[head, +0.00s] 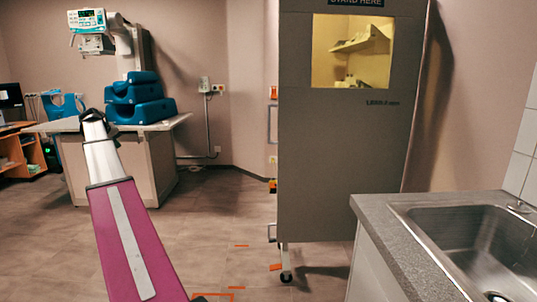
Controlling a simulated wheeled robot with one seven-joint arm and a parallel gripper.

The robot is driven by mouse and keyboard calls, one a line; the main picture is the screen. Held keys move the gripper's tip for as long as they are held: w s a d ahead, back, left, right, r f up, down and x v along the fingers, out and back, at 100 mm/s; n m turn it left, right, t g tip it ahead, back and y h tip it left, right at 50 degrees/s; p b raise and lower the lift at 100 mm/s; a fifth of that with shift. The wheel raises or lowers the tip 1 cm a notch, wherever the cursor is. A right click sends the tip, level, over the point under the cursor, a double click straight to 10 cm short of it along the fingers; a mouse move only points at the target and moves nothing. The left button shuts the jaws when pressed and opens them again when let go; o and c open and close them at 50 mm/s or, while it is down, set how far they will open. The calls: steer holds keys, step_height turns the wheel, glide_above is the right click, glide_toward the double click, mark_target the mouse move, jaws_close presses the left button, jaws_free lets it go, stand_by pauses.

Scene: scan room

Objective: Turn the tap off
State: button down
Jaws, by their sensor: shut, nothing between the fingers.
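A steel sink (480,250) is set in a grey counter at the lower right. A small chrome fitting (519,207) sits on its back rim near the right edge. It may be part of the tap; the spout and handle cannot be made out, and I cannot tell whether water runs. My arm, magenta with a silver section, stretches up the left side. Its dark end, my gripper (93,114), looks shut and empty. It appears in front of the table, far left of the sink and apart from it.
A tall grey screen (345,145) with a yellow window stands on wheels left of the counter (375,215). A table (165,125) with blue cushions (139,99) stands behind my arm. The tiled floor (225,230) between is mostly clear.

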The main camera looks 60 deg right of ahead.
steer(key=s+d+m+g+h, duration=0.4)
steer(key=s+d, duration=2.6)
steer(key=d, duration=0.2)
steer(key=s+d+m+g, duration=0.15)
steer(key=s+d, duration=0.35)
steer(key=s, duration=0.9)
steer(key=s+d+m+g+h, duration=0.15)
steer(key=s+d, duration=0.35)
steer(key=s, duration=0.8)
steer(key=s+d+g, duration=0.2)
steer(key=s+d, duration=0.3)
steer(key=s, duration=0.9)
steer(key=s+a+m+g+y, duration=0.1)
steer(key=s+a+g, duration=0.1)
steer(key=s, duration=1.2)
steer(key=s+a+r+m+g, duration=0.1)
steer(key=s+a+g, duration=0.2)
steer(key=s, duration=1.1)
steer(key=s+a+m+g+y, duration=0.1)
steer(key=s+a+g, duration=0.1)
steer(key=s, duration=1.3)
steer(key=s+a+g+y, duration=0.2)
steer(key=s+a+g, duration=0.1)
steer(key=s+a, duration=1.2)
steer(key=s+a+g+y, duration=0.2)
steer(key=s+a, duration=1)
steer(key=s, duration=0.6)
steer(key=x, duration=1.3)
steer(key=shift+s, duration=0.3)
steer(key=shift+d, duration=0.15)
